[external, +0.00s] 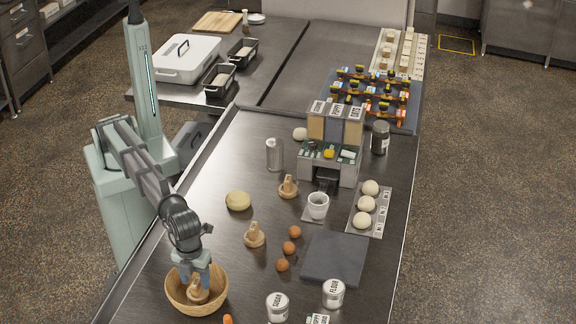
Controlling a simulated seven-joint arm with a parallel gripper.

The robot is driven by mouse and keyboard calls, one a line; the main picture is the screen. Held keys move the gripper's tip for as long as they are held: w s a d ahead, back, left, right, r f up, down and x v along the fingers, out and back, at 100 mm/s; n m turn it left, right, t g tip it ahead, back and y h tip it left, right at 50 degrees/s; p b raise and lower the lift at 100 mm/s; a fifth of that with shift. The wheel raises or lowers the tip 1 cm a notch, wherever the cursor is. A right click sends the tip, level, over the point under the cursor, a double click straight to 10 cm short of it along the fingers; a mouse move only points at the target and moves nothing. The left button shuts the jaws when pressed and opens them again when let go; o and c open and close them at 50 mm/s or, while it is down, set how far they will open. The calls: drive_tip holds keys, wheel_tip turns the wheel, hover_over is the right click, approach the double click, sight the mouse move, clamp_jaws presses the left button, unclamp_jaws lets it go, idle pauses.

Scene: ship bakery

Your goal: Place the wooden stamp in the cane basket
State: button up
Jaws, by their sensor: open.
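The cane basket (219,296), a round tan bowl, stands at the near left of the steel counter. A wooden stamp (198,291) with an upright handle is inside it. My gripper (195,278) points down into the basket, its fingers open at the stamp's handle; whether they touch it I cannot tell. A second wooden stamp (254,236) stands on the counter to the upper right of the basket. A third wooden stamp (288,187) stands farther back, left of the white cup.
Several brown eggs (289,247) lie right of the second stamp, beside a dark slate (335,257). Sugar (278,307) and flour (334,293) tins stand at the near edge. A pale dough round (238,201), a white cup (318,206) and a dispenser stand (330,150) are farther back.

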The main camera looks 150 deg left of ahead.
sight(196, 282)
wheel_tip(196, 282, up, 10)
idle(0.4)
